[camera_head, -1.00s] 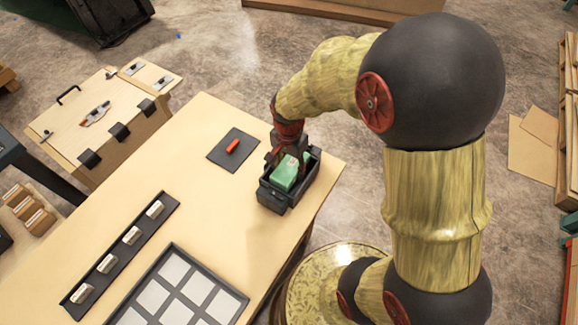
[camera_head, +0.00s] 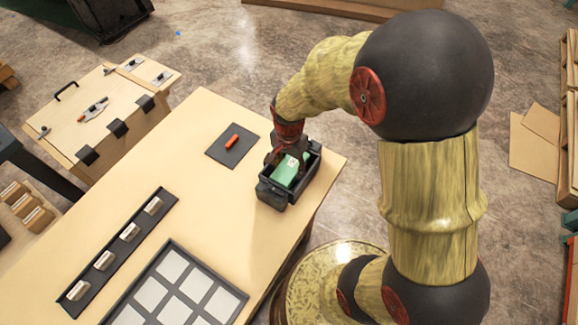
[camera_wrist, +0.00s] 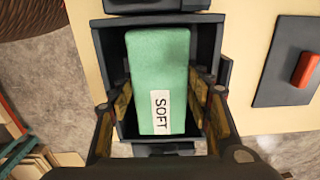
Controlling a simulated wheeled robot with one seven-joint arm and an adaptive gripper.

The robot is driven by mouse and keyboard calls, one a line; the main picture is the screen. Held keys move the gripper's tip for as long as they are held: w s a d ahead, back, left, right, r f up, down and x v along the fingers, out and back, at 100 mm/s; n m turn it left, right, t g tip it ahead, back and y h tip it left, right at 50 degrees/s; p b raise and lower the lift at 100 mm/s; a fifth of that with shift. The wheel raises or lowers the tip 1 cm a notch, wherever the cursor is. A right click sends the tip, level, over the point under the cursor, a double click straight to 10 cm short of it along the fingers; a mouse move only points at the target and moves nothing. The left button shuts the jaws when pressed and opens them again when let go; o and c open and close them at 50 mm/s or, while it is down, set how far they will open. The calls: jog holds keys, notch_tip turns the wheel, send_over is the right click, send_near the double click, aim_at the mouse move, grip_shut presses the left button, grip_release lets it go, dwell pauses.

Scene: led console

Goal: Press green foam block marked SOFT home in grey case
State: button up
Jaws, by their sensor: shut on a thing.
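The green foam block (camera_wrist: 158,70) with its white SOFT label sits between the walls of the grey case (camera_wrist: 208,42) in the wrist view. In the head view the block (camera_head: 287,170) shows inside the dark grey case (camera_head: 272,198) near the table's right edge. My gripper (camera_wrist: 163,108) is shut on the block, one finger along each long side, reaching into the case. How deep the block sits cannot be told, and its underside is hidden. A narrow dark gap shows along the block's sides.
A dark mat (camera_head: 232,145) with an orange-red piece (camera_head: 232,140) lies left of the case. A dark rail (camera_head: 152,232) with several light blocks and a tray with pale squares (camera_head: 222,298) lie nearer the front left. The table (camera_head: 195,170) between them is clear.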

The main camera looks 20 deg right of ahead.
jog(key=shift+f+b, duration=0.45)
jog(key=shift+f, duration=0.4)
jog(key=o, duration=0.9)
notch_tip(320, 180, up, 12)
dwell(0.6)
